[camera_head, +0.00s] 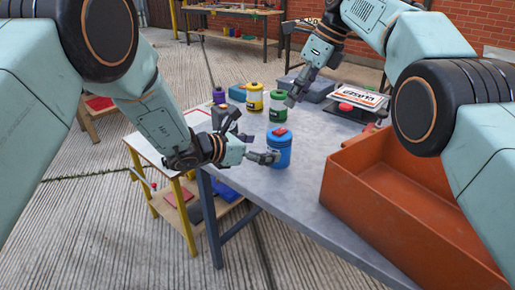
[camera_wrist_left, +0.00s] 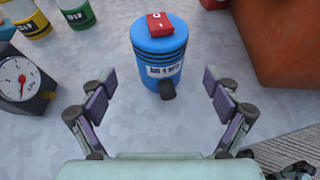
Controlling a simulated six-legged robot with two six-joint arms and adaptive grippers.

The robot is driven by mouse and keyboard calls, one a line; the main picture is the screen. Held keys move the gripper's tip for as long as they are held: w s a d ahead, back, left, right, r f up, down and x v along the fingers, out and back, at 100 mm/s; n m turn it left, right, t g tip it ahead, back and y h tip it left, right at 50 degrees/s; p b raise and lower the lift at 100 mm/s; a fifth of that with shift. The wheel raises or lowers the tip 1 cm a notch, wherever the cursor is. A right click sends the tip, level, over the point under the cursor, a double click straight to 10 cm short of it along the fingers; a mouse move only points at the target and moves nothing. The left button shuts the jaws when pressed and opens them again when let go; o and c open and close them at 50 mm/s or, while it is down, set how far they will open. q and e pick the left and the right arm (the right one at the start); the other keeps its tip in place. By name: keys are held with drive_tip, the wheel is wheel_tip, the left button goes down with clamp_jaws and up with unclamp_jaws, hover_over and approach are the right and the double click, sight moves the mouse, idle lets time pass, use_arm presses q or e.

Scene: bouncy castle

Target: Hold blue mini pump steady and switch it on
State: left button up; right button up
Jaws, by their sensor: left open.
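The blue mini pump (camera_head: 279,152) stands upright on the grey table (camera_head: 310,180) near its left edge. It has a red switch block on top and a dark nozzle low on its side; it also shows in the left wrist view (camera_wrist_left: 160,62). My left gripper (camera_head: 257,146) is open with its fingers pointing at the pump. In the left wrist view the open fingers (camera_wrist_left: 160,90) lie short of the pump's body, one to each side, with nothing between the pads. My right gripper (camera_head: 298,88) hangs above the back of the table near the green pump, its finger opening unclear.
Yellow (camera_head: 255,97) and green (camera_head: 278,108) pumps stand behind the blue one. A dial gauge (camera_wrist_left: 22,82) is left of it in the left wrist view. A big orange crate (camera_head: 350,165) stands at right. A white sign (camera_head: 360,94) is at the back. Table between pump and crate is clear.

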sight(269, 148)
use_arm(q)
drive_tip(key=x, duration=0.5)
drive_tip(key=shift+w+f, duration=0.1)
drive_tip(key=shift+f, duration=0.1)
drive_tip(key=shift+w+d+f, duration=0.15)
drive_tip(key=shift+w+d, duration=0.2)
drive_tip(key=shift+d, duration=0.15)
drive_tip(key=shift+f, duration=0.1)
drive_tip(key=shift+w, duration=0.1)
drive_tip(key=shift+c, duration=0.3)
